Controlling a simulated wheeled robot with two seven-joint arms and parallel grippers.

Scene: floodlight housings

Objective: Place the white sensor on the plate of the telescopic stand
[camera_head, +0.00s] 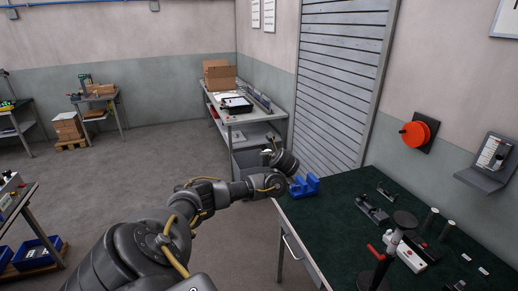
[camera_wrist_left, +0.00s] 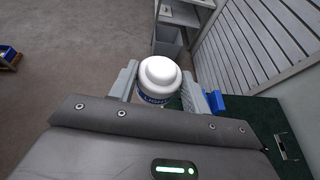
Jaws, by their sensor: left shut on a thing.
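The white sensor (camera_wrist_left: 160,74) is a rounded white dome with a blue lettered band, seen in the left wrist view. My left gripper (camera_wrist_left: 160,88) is shut on it, with a grey finger on each side. In the head view my left gripper (camera_head: 268,153) is in the air past the workbench's far left corner, and only a small white bit of the sensor shows there. The telescopic stand's plate (camera_head: 405,219) is a dark round disc at the bench's right front, well away from the gripper. A red lever (camera_head: 376,252) shows below it. My right gripper is not in view.
The dark green workbench (camera_head: 330,222) carries a blue holder (camera_head: 304,186) near its far left corner, a grey fixture (camera_head: 372,209), dark cylinders (camera_head: 430,221) and a white-and-red box (camera_head: 411,258) near the stand. The bench's left middle is clear.

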